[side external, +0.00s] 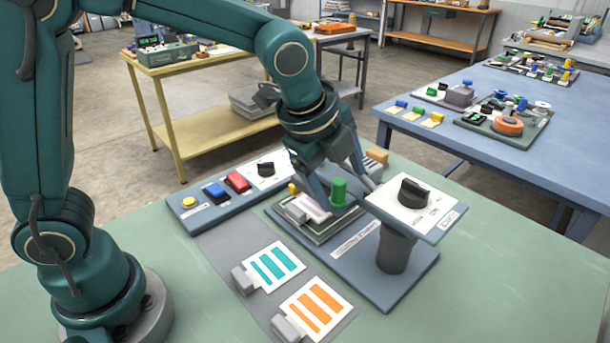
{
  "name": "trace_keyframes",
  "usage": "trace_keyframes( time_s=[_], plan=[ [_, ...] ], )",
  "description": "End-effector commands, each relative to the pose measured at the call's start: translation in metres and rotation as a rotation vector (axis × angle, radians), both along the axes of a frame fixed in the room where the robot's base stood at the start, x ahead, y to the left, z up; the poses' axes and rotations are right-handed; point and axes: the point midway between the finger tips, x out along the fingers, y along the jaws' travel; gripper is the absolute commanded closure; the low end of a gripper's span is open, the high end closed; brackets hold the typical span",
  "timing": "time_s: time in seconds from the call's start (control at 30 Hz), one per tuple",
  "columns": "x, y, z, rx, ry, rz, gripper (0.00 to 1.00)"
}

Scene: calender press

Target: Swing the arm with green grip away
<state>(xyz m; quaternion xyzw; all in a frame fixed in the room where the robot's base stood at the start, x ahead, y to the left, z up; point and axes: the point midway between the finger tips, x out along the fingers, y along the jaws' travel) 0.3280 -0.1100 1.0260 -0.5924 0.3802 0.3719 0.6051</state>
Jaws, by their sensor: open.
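The green grip (338,191) is a short upright cylinder at the press in the middle of the bench. My gripper (344,188) reaches down from above with its fingers apart, one to the left of the green grip and one to the right. I cannot tell whether either finger touches it. The arm that carries the grip is mostly hidden by my fingers and the raised panel. The press base (345,255) is a blue-grey plate. A pale plate with a light card (305,208) lies just left of the grip.
A raised panel with a black knob (413,193) stands on a thick post (396,250) close right of my gripper. A control strip with blue (215,191) and red (237,181) buttons lies behind left. Teal-striped (274,265) and orange-striped (316,308) cards lie in front. The bench's right front is clear.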

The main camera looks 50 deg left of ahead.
Motion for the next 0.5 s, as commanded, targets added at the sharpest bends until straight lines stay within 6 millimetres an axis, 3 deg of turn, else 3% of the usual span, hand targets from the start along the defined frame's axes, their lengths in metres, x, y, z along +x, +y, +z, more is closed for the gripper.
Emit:
trace_keyframes(
  time_s=[0.5],
  plan=[
    [0.011,0.006,0.0,0.0,-0.002,0.002,0.2]
  ],
)
